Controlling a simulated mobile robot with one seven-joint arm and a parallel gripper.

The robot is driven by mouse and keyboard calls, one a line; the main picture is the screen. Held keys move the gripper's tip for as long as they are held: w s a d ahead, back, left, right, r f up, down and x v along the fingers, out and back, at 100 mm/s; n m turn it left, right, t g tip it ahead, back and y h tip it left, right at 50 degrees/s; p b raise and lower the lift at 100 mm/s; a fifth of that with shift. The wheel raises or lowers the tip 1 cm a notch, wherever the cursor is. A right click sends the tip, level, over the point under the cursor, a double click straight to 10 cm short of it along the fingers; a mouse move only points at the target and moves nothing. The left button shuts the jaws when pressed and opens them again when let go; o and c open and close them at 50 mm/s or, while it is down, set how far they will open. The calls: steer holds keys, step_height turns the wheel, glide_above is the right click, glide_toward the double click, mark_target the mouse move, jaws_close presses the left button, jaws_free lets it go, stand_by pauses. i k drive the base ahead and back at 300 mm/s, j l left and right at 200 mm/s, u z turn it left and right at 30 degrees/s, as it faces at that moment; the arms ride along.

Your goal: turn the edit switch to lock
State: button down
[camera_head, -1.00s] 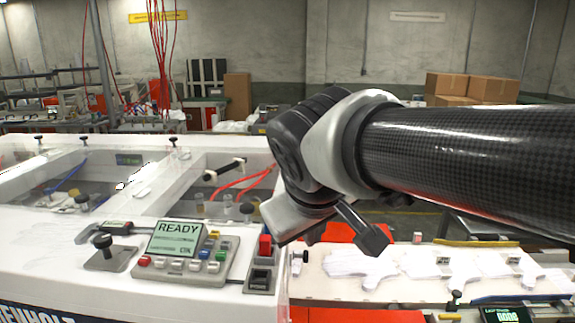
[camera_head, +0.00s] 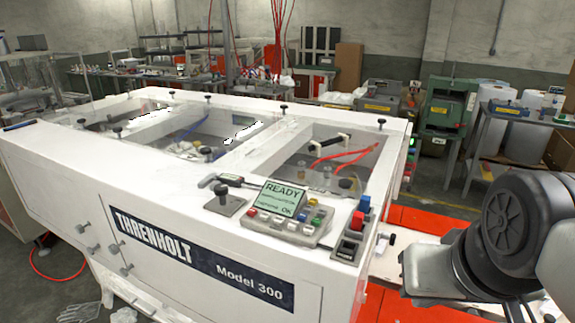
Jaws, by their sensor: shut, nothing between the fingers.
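The white Threnholt machine (camera_head: 90,200) carries a control panel (camera_head: 270,226) with a lit screen (camera_head: 283,198) reading READY and several coloured buttons. Right of it is a narrow switch unit (camera_head: 351,236) with a red part on top and a dark lower part. Left of the screen a black knob (camera_head: 223,190) stands on a grey plate. No lettering for edit or lock is legible, so I cannot tell which is the edit switch or its position. My arm's wrist is at the lower right, apart from the panel. My gripper's fingertips cannot be made out.
A red surface (camera_head: 412,222) lies right of the machine, partly behind my arm. Black knobs stick up along the machine's top frame. Red tubing (camera_head: 340,158) lies in the near right opening. A green machine (camera_head: 447,108) and a bench stand at the back right.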

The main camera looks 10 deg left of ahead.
mark_target(221, 189)
steer(key=u, duration=1.2)
steer(key=i+j, duration=0.15)
steer(key=j, duration=0.15)
steer(key=i+j, duration=0.35)
steer(key=j, duration=0.25)
steer(key=i+j+z, duration=0.15)
steer(key=j+z, duration=0.15)
steer(key=z, duration=0.2)
steer(key=i+j+z, duration=0.1)
steer(key=j+z, duration=0.35)
steer(key=l, duration=0.1)
